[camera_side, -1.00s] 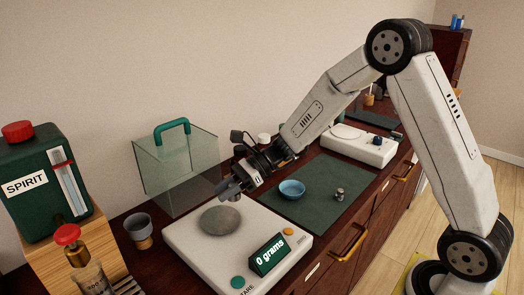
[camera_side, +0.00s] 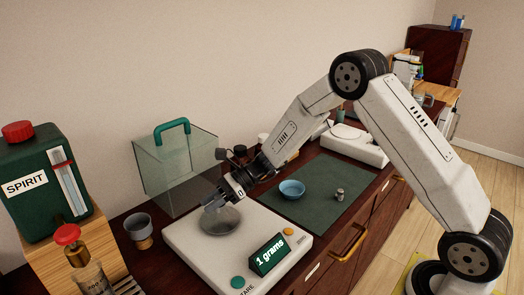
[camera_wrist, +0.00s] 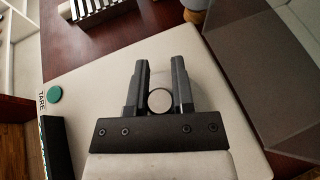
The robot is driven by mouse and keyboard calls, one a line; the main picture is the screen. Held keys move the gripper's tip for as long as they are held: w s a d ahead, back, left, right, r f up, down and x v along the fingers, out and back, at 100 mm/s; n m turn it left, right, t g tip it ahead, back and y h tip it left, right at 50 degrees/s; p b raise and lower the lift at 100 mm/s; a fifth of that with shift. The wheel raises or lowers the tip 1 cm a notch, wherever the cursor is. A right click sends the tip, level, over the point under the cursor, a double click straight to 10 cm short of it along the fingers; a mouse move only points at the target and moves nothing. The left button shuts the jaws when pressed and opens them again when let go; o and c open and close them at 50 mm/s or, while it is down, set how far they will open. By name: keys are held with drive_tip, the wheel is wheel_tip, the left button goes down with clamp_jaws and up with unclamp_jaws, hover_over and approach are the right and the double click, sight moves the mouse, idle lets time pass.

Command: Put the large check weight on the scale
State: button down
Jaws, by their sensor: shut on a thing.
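The white scale (camera_side: 185,249) has a round grey pan (camera_side: 225,224), and its display (camera_side: 270,254) reads 1 grams. My gripper (camera_side: 212,208) is low over the pan, tilted down. In the wrist view my gripper (camera_wrist: 160,80) has its two dark fingers on either side of a round metal piece, the check weight (camera_wrist: 160,101). It is shut on that weight. In the side view the fingers hide the weight, so I cannot see clearly whether it rests fully on the pan.
A small metal weight (camera_side: 340,194) and a blue bowl (camera_side: 292,189) stand on the green mat (camera_side: 317,212). A clear cover with a green handle (camera_side: 172,131) stands behind the scale. A grey cup (camera_side: 138,226) is left of it. The spirit container (camera_side: 42,182) stands far left.

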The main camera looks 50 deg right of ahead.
sight(213, 221)
drive_tip(key=shift+f, duration=1.6)
drive_tip(key=shift+f, duration=0.1)
drive_tip(key=shift+c, duration=2.4)
unclamp_jaws()
drive_tip(key=shift+s+d+r, duration=0.1)
drive_tip(key=shift+d+r, duration=0.25)
drive_tip(key=shift+d, duration=0.1)
drive_tip(key=v, duration=1.1)
